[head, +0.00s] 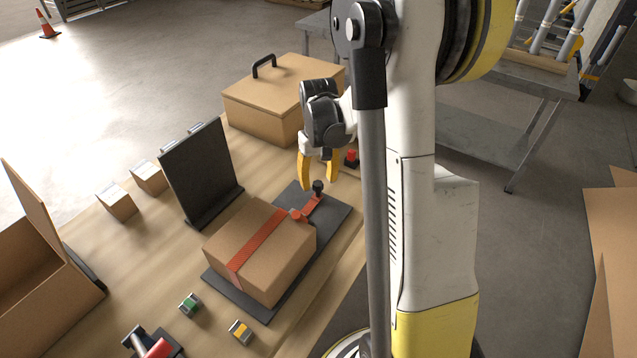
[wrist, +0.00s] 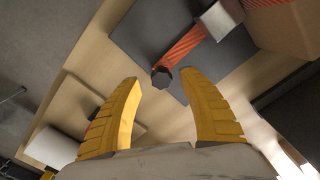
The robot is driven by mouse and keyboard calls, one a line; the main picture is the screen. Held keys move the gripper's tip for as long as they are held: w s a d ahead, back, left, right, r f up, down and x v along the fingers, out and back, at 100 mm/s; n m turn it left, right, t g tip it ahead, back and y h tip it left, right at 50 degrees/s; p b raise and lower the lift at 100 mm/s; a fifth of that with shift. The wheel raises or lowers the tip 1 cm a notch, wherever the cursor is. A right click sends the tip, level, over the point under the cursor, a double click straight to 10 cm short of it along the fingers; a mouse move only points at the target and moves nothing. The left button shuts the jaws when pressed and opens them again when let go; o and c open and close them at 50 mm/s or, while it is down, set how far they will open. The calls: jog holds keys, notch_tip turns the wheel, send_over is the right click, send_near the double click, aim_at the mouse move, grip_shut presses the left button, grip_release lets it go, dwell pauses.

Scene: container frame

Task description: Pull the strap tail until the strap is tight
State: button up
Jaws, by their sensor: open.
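A cardboard box (head: 250,262) sits on a dark base plate (head: 336,222) on the wooden table. An orange-red strap (head: 256,247) runs over the box to a buckle (head: 297,214). The strap tail (head: 312,206) leads from there to a black end knob (head: 318,187). My gripper (head: 318,182) is open above the plate near the knob and holds nothing. In the wrist view, the knob (wrist: 161,77) shows ahead between my two yellow fingers (wrist: 160,82), with the orange strap tail (wrist: 181,48) running up from it to a grey metal piece. The knob appears apart from both fingers.
A lidded box with a black handle (head: 277,90) stands behind my gripper, and a red button (head: 351,158) beside it. A black upright panel (head: 201,172) stands left of the strapped box. Small green (head: 189,304) and yellow (head: 240,331) blocks lie in front.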

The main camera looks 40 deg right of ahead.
notch_tip(320, 180, up, 11)
jog(key=shift+f, duration=0.2)
dwell(0.5)
jog(key=s+a+r+n+t, duration=0.1)
jog(key=s+a+r+t, duration=0.1)
jog(key=s+a, duration=0.4)
jog(key=s+a+r+n+t, duration=0.1)
jog(key=s+a+r+t, duration=0.2)
jog(key=a, duration=1.1)
jog(key=shift+s+a+n+t, duration=0.15)
jog(key=shift+s+n+t, duration=0.25)
jog(key=shift+s+t, duration=1.25)
jog(key=shift+s+g, duration=0.5)
jog(key=shift+g, duration=0.05)
